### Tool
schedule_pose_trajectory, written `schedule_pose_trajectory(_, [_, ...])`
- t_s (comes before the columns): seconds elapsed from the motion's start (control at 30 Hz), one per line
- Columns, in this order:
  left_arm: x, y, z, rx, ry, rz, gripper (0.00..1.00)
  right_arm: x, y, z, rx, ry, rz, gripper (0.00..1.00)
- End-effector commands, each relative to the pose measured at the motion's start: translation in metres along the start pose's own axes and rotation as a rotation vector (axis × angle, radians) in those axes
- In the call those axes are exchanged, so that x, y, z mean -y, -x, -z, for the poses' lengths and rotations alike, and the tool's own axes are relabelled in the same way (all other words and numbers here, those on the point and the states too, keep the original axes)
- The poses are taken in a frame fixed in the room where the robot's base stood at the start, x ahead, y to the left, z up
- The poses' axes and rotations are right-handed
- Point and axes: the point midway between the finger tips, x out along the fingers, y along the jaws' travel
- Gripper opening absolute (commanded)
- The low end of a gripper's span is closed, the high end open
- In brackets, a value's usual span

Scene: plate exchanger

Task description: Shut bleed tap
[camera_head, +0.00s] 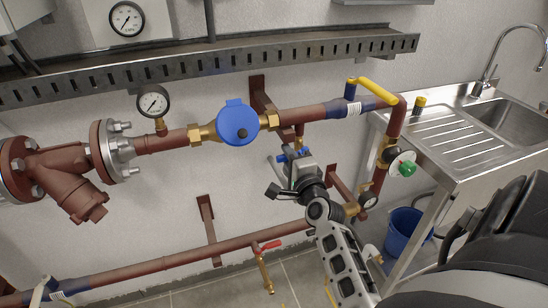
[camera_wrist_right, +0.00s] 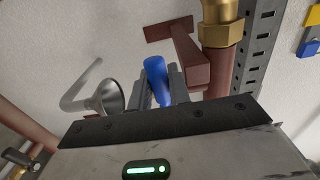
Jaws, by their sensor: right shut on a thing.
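A small tap with a blue handle (camera_wrist_right: 157,80) hangs under the upper red-brown pipe (camera_head: 303,115), below its brass fitting; I take it for the bleed tap. My right gripper (camera_head: 290,157) reaches up to it from below. In the right wrist view, the fingers (camera_wrist_right: 161,88) stand on both sides of the blue handle and are shut on it. The tap's body is mostly hidden by the gripper, so I cannot tell its exact valve position. A grey bent tube with a flared end (camera_wrist_right: 107,98) is left of the fingers. My left gripper is not in view.
A blue round meter (camera_head: 238,123) and a pressure gauge (camera_head: 153,101) sit on the upper pipe. A yellow lever (camera_head: 378,91) is to the right. A red-handled tap (camera_head: 268,246) is on the lower pipe. A sink (camera_head: 515,104) and blue bucket (camera_head: 405,230) are at right.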

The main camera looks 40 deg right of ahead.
Motion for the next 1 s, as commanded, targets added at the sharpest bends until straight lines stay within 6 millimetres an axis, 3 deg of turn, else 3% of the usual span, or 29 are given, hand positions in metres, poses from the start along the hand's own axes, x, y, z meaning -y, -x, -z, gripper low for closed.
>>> schedule_pose_trajectory(0.43, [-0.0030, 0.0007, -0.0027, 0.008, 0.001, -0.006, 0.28, 0.0009, 0.0008, 0.0027, -0.006, -0.017, 0.002, 0.00])
schedule_pose_trajectory(0.47, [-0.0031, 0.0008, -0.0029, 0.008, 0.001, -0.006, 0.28, 0.0009, 0.0008, 0.0027, -0.006, -0.017, 0.002, 0.24])
schedule_pose_trajectory(0.53, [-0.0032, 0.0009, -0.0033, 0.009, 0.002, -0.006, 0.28, 0.0009, 0.0008, 0.0027, -0.006, -0.016, 0.002, 0.41])
schedule_pose_trajectory(1.0, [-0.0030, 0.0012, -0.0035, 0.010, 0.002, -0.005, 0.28, 0.0032, 0.0030, -0.0008, -0.003, -0.011, 0.007, 0.41])
